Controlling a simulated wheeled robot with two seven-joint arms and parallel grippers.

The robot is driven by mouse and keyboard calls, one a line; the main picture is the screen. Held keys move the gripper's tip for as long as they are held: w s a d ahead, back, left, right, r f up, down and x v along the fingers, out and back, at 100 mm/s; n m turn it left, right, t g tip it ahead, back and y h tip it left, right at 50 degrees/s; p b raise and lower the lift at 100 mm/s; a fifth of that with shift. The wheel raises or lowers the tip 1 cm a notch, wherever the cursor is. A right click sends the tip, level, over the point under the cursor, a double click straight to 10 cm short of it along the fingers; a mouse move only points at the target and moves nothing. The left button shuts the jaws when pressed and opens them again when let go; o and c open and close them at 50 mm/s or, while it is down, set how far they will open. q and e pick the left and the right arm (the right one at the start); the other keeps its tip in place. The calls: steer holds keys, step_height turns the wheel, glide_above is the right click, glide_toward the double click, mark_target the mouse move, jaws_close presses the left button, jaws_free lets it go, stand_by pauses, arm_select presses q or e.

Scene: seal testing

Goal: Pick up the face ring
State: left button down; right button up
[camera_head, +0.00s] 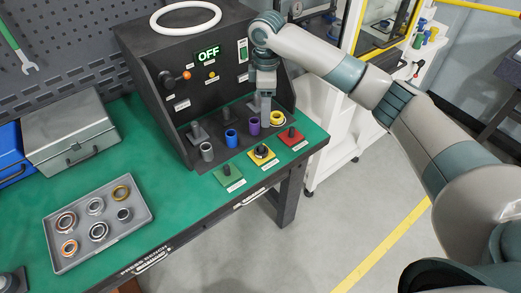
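My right arm reaches in from the right. My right gripper (265,104) points down in front of the black test rig, close to a yellow cup (277,118) with a pale ring around its base. Its fingers look narrow from here, and I cannot tell whether they are apart. My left gripper is not in view.
The black test rig (150,62) shows "OFF" and has a large white ring (185,17) on top. Blue (231,138), purple (254,126) and grey (207,151) cups stand in it. Green, yellow and red pads (291,138) lie in front. A grey case (70,135) stands left.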

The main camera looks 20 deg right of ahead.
steer(key=f, duration=0.1)
steer(key=p, duration=0.4)
glide_above(261, 146)
steer(key=d, duration=0.1)
step_height(261, 146, down, 10)
steer(key=shift+d+f, duration=0.1)
steer(key=shift+f, duration=0.6)
steer(key=shift+a+f+p, duration=0.2)
steer(key=shift+f+p, duration=0.15)
steer(key=shift+p, duration=0.2)
steer(key=f+p, duration=0.1)
steer(key=f, duration=0.2)
steer(key=shift+a+f+p, duration=0.35)
steer(key=shift+p, duration=0.05)
steer(key=shift+f, duration=0.4)
steer(key=shift+w, duration=0.1)
steer(key=shift+c, duration=0.2)
